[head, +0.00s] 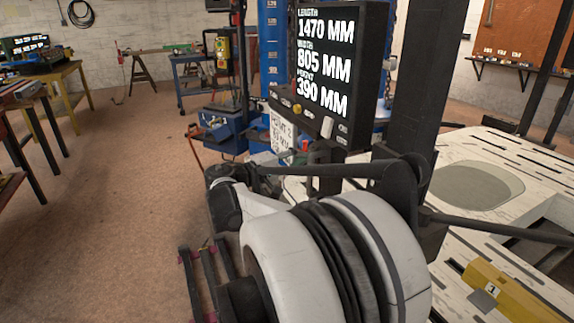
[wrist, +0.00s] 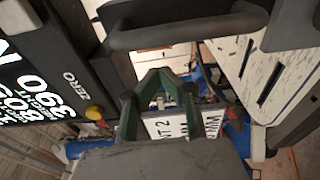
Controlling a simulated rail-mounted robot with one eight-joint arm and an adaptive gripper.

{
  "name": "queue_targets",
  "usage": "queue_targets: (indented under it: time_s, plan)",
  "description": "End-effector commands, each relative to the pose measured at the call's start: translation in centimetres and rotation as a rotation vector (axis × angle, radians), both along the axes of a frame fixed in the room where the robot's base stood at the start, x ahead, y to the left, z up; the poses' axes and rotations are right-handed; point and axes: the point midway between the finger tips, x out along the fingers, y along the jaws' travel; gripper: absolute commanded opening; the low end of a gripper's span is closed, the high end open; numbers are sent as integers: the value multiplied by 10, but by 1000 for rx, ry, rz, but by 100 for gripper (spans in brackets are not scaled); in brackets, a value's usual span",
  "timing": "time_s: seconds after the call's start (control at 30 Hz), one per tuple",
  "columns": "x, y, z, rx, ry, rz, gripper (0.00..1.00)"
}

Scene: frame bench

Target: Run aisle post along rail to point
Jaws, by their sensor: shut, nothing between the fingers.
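A blue column (head: 272,50) with a number scale stands behind; I cannot tell for certain which upright is the aisle post. A white card (head: 282,132) hangs under the display and is also in the wrist view (wrist: 172,126). My gripper (wrist: 162,78) is shut and empty, its green-lined fingers in front of the card. A thick dark bar (wrist: 185,30) lies just beyond the fingers. The rail is not clearly visible.
The display (wrist: 35,85) with its yellow knob (wrist: 94,113) is close on the left in the wrist view. A pale slotted bench (head: 490,150) with a yellow block (head: 505,292) lies at right. Tables (head: 60,75) stand at far left.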

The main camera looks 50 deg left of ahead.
Motion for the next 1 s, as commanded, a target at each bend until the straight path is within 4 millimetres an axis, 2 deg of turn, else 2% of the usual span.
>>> queue_targets:
  time_s: [0.3,1.0]
  plan:
    - [-16,-24,0,0,0,3,0]
    - [-20,-34,0,0,0,2,0]
